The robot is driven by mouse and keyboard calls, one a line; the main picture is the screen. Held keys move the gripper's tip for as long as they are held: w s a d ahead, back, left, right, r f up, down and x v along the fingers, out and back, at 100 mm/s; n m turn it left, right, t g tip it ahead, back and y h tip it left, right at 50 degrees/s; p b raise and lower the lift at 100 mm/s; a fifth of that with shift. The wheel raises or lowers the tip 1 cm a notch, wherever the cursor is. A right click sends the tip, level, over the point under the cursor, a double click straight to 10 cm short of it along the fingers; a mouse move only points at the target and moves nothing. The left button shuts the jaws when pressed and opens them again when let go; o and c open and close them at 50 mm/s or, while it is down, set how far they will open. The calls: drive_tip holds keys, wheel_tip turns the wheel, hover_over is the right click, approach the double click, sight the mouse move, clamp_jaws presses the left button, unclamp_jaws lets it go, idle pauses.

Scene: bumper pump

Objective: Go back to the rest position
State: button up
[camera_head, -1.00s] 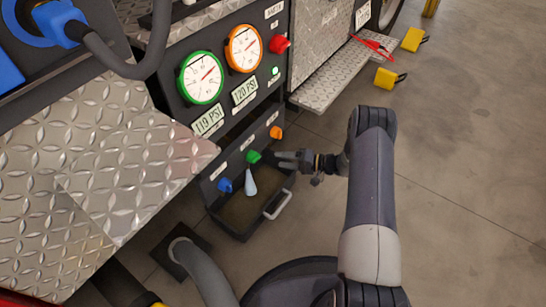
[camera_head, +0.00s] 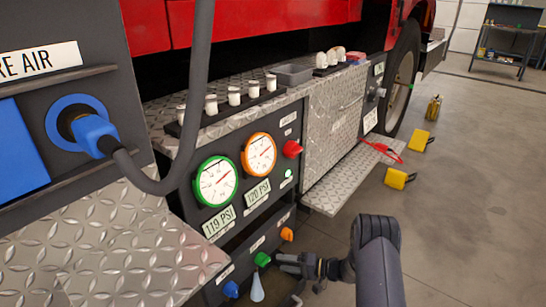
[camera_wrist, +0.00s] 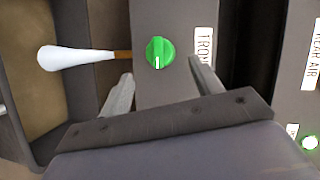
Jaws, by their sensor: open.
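My gripper (camera_head: 277,263) is at the lower middle of the head view, at the lower panel of the red truck. Its jaws are open. In the wrist view my gripper (camera_wrist: 160,82) has its two fingers apart, on either side of the line to a green knob (camera_wrist: 160,52). The green knob (camera_head: 262,259) also shows in the head view, just left of the fingertips. Nothing is between the fingers. A white drop-shaped stream (camera_wrist: 75,58) comes from a small brown spout by the green knob.
A blue knob (camera_head: 231,289) and an orange knob (camera_head: 287,234) flank the green one. Above are a green gauge (camera_head: 215,182), an orange gauge (camera_head: 259,154) and a red knob (camera_head: 292,149). A diamond-plate step (camera_head: 345,180) juts out right. Yellow chocks (camera_head: 399,178) lie on open floor.

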sight(268, 261)
drive_tip(key=b+x, duration=0.2)
drive_tip(key=x, duration=0.5)
drive_tip(key=shift+f, duration=0.1)
drive_tip(key=shift+p, duration=0.35)
